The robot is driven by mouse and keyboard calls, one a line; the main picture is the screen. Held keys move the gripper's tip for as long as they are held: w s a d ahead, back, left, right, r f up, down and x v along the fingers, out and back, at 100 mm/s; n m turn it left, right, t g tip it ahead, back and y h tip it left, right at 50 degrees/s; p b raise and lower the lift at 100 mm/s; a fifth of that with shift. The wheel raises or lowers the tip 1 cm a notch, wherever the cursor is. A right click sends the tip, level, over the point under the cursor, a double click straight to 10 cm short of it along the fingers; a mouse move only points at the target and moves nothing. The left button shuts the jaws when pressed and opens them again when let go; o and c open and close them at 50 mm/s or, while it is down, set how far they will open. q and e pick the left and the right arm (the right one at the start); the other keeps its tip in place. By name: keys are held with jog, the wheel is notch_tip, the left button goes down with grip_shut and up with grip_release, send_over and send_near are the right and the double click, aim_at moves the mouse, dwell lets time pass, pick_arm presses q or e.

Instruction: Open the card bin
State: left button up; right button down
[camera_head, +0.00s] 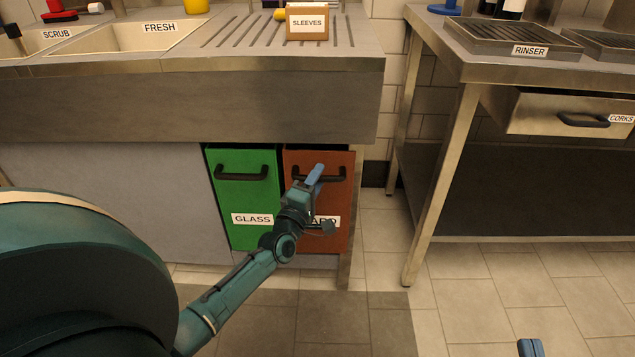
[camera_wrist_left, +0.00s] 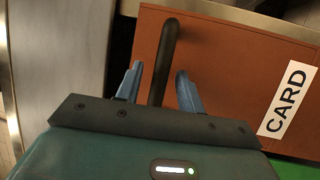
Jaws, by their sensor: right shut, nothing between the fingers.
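The card bin (camera_head: 336,232) is a brown-orange front with a black bar handle (camera_head: 335,174) under the sink counter. Its CARD label is partly hidden by my left arm in the head view. The bin front also fills much of the left wrist view (camera_wrist_left: 225,55). My left gripper (camera_head: 315,174) is at the handle. In the left wrist view its two blue fingers (camera_wrist_left: 158,88) stand apart, one on each side of the bar (camera_wrist_left: 167,50), with gaps showing. My right gripper (camera_head: 530,348) shows only as a blue tip at the bottom edge; it is shut and empty.
The green glass bin (camera_head: 243,190) sits directly left of the card bin. The steel counter (camera_head: 220,62) overhangs both, with a sleeves box (camera_head: 307,22) on top. A table with a corks drawer (camera_head: 545,113) stands right. Tiled floor (camera_head: 480,295) is clear in front.

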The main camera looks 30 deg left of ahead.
pick_arm(q)
jog(key=shift+w+r, duration=0.1)
jog(key=shift+w, duration=0.25)
jog(key=shift+c, duration=0.4)
grip_shut()
